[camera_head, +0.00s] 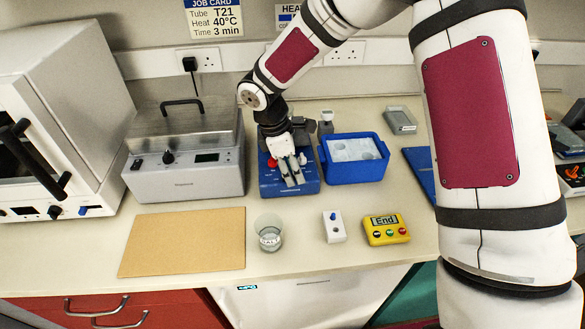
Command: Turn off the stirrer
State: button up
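A blue bench unit (310,187) with a red knob (272,163) stands at the back centre, against the blue tray. It looks like the stirrer, though my gripper and wrist hide much of its top and any label. My gripper (292,180) points down over the front of this unit, just right of the red knob. Its two fingers are close together, and I see nothing between them. I cannot tell whether they touch the unit, or whether it is on.
A grey water bath (185,178) stands left of the unit and a blue tray (355,172) right.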

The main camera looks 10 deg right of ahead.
jog(key=shift+r, duration=0.1)
jog(key=v, duration=1.2)
jog(key=s+d+r+m+t, duration=0.2)
jog(key=s+d+r+m, duration=0.6)
jog(key=s+d+r, duration=0.35)
jog(key=s+d+r+m+t+y, duration=0.1)
jog(key=s+d+m, duration=0.1)
jog(key=s+m, duration=0.3)
jog(key=s+d+r+m+t+y, duration=0.2)
jog(key=s+m, duration=0.3)
jog(key=s, duration=0.3)
jog(key=shift+s+d+r+t, duration=0.25)
jog(key=shift+s+d+t, duration=0.05)
jog(key=shift+s+d, duration=0.1)
